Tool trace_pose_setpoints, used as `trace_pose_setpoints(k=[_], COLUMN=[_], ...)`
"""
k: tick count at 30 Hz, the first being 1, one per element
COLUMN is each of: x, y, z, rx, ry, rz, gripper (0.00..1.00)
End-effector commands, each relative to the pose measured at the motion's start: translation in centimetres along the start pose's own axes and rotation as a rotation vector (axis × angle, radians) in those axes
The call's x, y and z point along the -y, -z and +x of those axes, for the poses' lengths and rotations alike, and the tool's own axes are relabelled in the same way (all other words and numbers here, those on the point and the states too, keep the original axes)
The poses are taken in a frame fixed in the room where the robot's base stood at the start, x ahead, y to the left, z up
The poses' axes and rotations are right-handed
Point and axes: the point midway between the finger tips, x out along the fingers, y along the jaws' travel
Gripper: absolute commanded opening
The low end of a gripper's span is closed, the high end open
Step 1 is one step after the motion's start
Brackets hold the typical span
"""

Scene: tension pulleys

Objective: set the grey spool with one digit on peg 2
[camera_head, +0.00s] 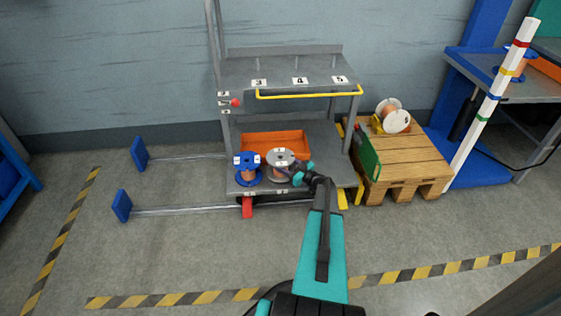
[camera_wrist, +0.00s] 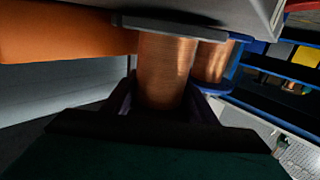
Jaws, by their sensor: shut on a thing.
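The grey spool (camera_head: 281,154) with copper winding stands upright at the front of the cart's lower shelf. White labels show on it, but their digits are too small to read. My gripper (camera_head: 296,176) reaches in from the right and is shut on this spool. In the wrist view, the copper winding (camera_wrist: 165,72) sits between the two dark fingers (camera_wrist: 163,105), below a grey flange (camera_wrist: 180,26). The flange is close to a grey surface. I cannot make out peg 2; several small labels on the cart are unreadable.
A blue spool (camera_head: 247,168) stands just left of the grey one, with an orange bin (camera_head: 275,143) behind. The upper shelf (camera_head: 290,70) carries labels 3, 4 and 5 and a yellow rail (camera_head: 308,95). A wooden pallet (camera_head: 410,168) stands to the right. Floor in front is clear.

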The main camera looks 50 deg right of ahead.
Motion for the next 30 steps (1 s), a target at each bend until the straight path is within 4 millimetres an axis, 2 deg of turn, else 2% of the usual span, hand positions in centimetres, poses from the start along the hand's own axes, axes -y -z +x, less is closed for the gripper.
trace_pose_setpoints(k=[30], x=[-0.05], y=[-0.73], z=[0.03], rx=[-0.002], ry=[0.0], rz=[0.0], gripper=[0.12])
